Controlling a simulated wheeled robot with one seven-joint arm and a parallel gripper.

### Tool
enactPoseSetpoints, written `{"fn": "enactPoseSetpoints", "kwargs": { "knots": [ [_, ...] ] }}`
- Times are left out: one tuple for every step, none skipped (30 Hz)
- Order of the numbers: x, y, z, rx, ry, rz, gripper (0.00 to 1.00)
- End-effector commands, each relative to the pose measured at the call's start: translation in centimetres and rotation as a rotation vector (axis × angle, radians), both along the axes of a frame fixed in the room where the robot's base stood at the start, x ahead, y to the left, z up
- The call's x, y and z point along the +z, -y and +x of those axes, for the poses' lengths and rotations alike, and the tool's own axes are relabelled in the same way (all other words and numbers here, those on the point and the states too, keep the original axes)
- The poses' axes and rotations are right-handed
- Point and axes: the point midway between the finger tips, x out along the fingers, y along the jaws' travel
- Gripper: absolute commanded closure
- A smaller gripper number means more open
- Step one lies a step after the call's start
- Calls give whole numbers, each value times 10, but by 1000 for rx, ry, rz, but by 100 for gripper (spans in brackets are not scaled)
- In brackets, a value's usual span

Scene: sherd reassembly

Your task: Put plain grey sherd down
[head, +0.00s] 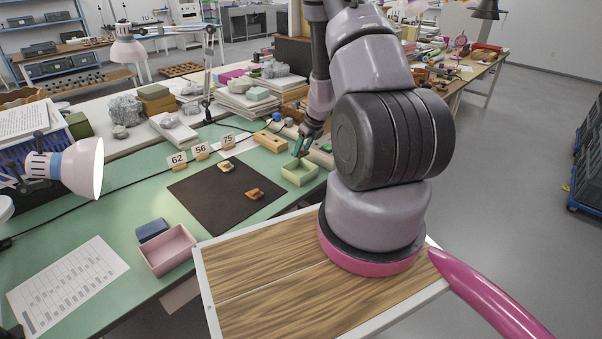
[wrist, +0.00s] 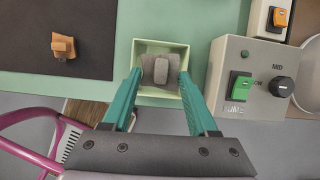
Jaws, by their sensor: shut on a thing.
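The plain grey sherd (wrist: 152,78), a dark grey piece with a lighter raised block on top, shows in the wrist view between my fingertips. My gripper (wrist: 160,76), with teal fingers, is shut on it. The sherd is over or inside a small pale yellow-green tray (wrist: 146,44); I cannot tell whether it touches the tray floor. In the head view my gripper (head: 301,148) points down at the pale tray (head: 300,178), and I cannot make out the sherd there.
An orange-brown sherd (wrist: 63,46) and a yellowish sherd (head: 226,166) lie on the dark mat (head: 205,195). A grey control box (wrist: 233,85) stands right of the tray. A pink tray (head: 168,255) and blue block (head: 152,230) are near left. Number cards stand behind the mat.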

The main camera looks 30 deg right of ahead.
Motion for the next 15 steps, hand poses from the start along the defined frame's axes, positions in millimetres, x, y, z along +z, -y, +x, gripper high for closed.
{"fn": "enactPoseSetpoints", "kwargs": {
  "knots": [
    [-12,0,-1,-1,-5,-1,95],
    [-17,0,-1,-1,-4,0,95],
    [-25,0,-1,0,-5,1,95],
    [-29,0,-1,-1,-3,0,95],
    [-33,0,-1,0,-3,0,95],
    [-37,0,-1,1,-2,-1,95],
    [-39,0,0,1,-1,-1,95],
    [-41,0,0,1,-1,-1,95],
    [-44,0,0,2,-1,0,95],
    [-48,0,0,2,-1,0,95],
    [-52,0,0,0,-1,0,95],
    [-59,0,-1,3,-2,0,95],
    [-64,0,-1,1,-3,-1,95],
    [-68,0,0,1,-2,0,95],
    [-74,0,0,2,-2,-1,95]
  ]
}}
